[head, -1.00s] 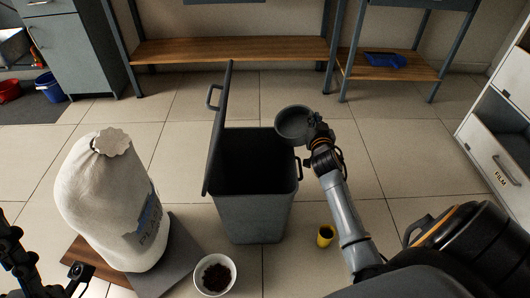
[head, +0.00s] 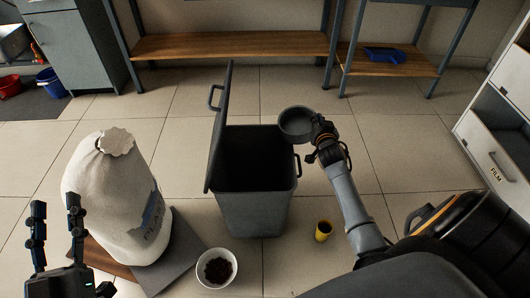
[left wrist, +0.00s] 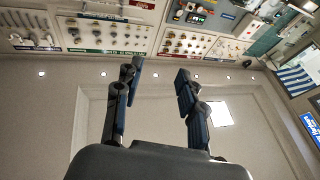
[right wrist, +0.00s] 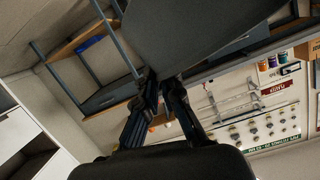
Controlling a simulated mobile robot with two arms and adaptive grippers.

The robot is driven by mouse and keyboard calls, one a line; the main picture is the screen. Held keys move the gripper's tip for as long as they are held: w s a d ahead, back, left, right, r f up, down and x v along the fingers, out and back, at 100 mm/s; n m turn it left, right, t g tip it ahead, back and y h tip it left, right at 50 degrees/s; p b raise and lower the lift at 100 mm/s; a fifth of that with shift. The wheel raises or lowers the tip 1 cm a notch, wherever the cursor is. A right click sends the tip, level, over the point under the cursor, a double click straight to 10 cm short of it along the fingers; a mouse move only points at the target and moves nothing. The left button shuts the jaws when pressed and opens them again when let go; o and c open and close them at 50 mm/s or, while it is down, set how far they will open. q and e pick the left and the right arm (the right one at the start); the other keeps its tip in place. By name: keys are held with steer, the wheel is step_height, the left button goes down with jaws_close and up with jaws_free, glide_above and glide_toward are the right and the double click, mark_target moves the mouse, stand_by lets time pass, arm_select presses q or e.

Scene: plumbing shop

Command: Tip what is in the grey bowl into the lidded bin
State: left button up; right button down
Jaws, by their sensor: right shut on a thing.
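The grey bowl (head: 296,122) is held by its right side in my right gripper (head: 318,130), over the back right edge of the bin. Its inside looks grey and empty from the head view. The bowl's dark underside fills the top of the right wrist view (right wrist: 200,30). The lidded bin (head: 252,212) stands open, its lid (head: 219,125) upright on the left side. The inside of the bin is dark and I cannot make out contents. My left gripper (head: 56,210) is raised at the left, fingers apart and empty, as the left wrist view (left wrist: 157,85) also shows.
A white sack (head: 110,200) stands on a board left of the bin. A white bowl with dark contents (head: 217,268) is on the floor in front. A yellow cup (head: 323,231) stands right of the bin. Benches (head: 230,49) line the back; floor between is clear.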

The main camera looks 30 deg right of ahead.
arm_select(q)
step_height(320, 180, down, 11)
steer(key=a+g+y+p, duration=0.1)
steer(key=g+y+p, duration=0.1)
steer(key=g, duration=0.5)
steer(key=shift+s+a, duration=0.2)
steer(key=shift+a, duration=0.15)
arm_select(e)
steer(key=shift+w+d+f+m+g+y, duration=0.1)
steer(key=shift+d+f+m+g+y, duration=0.4)
steer(key=shift+d+f, duration=0.5)
